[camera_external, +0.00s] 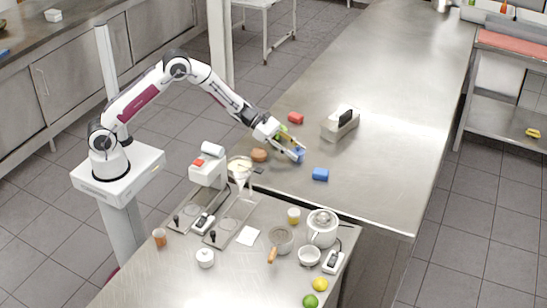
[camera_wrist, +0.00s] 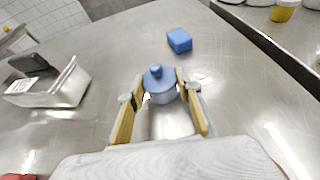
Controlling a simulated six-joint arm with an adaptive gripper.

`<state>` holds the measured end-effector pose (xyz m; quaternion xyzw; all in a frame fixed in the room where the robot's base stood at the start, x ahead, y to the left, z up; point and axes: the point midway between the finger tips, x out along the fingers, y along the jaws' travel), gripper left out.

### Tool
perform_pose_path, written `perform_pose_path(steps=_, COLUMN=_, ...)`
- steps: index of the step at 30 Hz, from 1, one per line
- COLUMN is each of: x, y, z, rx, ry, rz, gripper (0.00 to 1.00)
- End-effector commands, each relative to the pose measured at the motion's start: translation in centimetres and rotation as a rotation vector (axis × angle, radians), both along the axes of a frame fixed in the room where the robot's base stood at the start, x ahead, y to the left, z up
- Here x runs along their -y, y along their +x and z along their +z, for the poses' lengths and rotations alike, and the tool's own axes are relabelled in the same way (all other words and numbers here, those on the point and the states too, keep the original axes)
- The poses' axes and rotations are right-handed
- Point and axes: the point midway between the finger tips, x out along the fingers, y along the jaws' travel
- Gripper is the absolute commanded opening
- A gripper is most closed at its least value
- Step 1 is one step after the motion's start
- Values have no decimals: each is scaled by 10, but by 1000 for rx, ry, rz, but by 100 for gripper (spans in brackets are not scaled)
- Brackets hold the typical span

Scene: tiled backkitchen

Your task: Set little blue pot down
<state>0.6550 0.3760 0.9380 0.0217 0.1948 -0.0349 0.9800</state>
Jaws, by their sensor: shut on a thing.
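The little blue pot (camera_wrist: 161,85) has a lid with a round knob and sits between the fingertips of my gripper (camera_wrist: 164,96) in the wrist view. My gripper is shut on it, with one yellow-padded finger on each side. In the external view the pot (camera_external: 299,155) shows as a small blue shape at my gripper (camera_external: 294,152), low over the steel table (camera_external: 375,110). I cannot tell whether its base touches the table.
A blue block (camera_external: 320,174) lies just right of the pot. A red block (camera_external: 295,118), a brown round thing (camera_external: 259,155) and a metal container (camera_external: 340,125) are nearby. The table's far part is clear. A crowded counter (camera_external: 150,270) adjoins in front.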

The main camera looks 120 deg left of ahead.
Motion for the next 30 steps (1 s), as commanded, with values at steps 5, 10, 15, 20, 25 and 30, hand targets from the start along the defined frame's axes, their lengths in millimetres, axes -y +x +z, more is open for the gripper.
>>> perform_pose_path(steps=5, x=0, y=0, z=-1, rx=0, ry=0, rz=0, gripper=51)
perform_pose_path(steps=10, x=0, y=0, z=-1, rx=0, ry=0, rz=0, gripper=51)
perform_pose_path(steps=15, x=0, y=0, z=0, rx=0, ry=0, rz=0, gripper=51)
perform_pose_path(steps=20, x=-1, y=-3, z=3, rx=0, ry=-1, rz=1, gripper=51)
perform_pose_path(steps=25, x=-2, y=-16, z=9, rx=0, ry=0, rz=2, gripper=51)
perform_pose_path(steps=30, x=-4, y=-36, z=17, rx=0, ry=0, rz=2, gripper=51)
